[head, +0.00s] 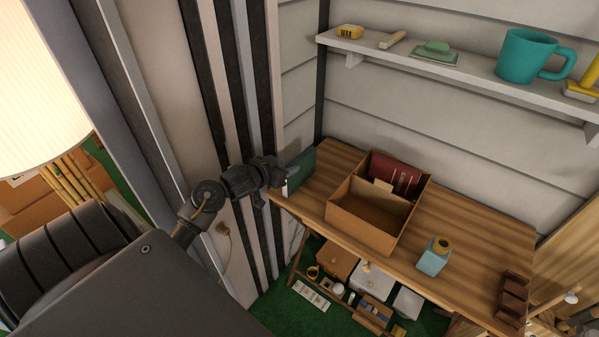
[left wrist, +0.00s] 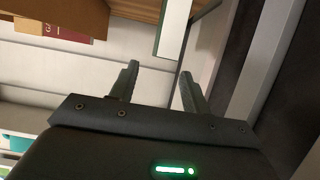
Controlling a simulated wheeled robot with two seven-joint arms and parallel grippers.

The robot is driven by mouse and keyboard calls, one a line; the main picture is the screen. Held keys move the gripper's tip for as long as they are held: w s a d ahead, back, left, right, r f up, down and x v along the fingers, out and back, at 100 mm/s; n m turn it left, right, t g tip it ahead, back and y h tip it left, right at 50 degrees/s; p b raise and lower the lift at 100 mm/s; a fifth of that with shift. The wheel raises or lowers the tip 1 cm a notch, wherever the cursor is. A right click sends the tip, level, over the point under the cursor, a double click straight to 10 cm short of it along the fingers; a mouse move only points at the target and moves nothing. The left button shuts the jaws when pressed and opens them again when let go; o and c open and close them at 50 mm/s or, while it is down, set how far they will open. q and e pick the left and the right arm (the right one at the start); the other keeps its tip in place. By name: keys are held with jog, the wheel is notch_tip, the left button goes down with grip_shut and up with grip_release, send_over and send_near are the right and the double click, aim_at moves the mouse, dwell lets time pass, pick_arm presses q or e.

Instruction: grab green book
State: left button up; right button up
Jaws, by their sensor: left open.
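The green book (head: 301,169) stands upright at the left end of the wooden desk, close to the wall corner. In the left wrist view the green book (left wrist: 174,28) shows its pale page edge and green cover beyond the fingertips. My left gripper (head: 272,176) is just left of the book in the head view and hides part of its edge. In the left wrist view my left gripper (left wrist: 160,80) is open, with nothing seen between its fingers. I cannot tell whether a finger touches the book. My right gripper is not in view.
An open cardboard box (head: 362,228) with a dark red book (head: 396,178) stands right of the green book on the desk (head: 470,235). Striped wall panels (head: 235,100) are close to my left arm. A shelf (head: 400,52) hangs above.

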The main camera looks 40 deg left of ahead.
aim_at(297, 161)
pick_arm(q)
jog(key=shift+p+x, duration=0.35)
jog(key=shift+x, duration=2.75)
grip_shut()
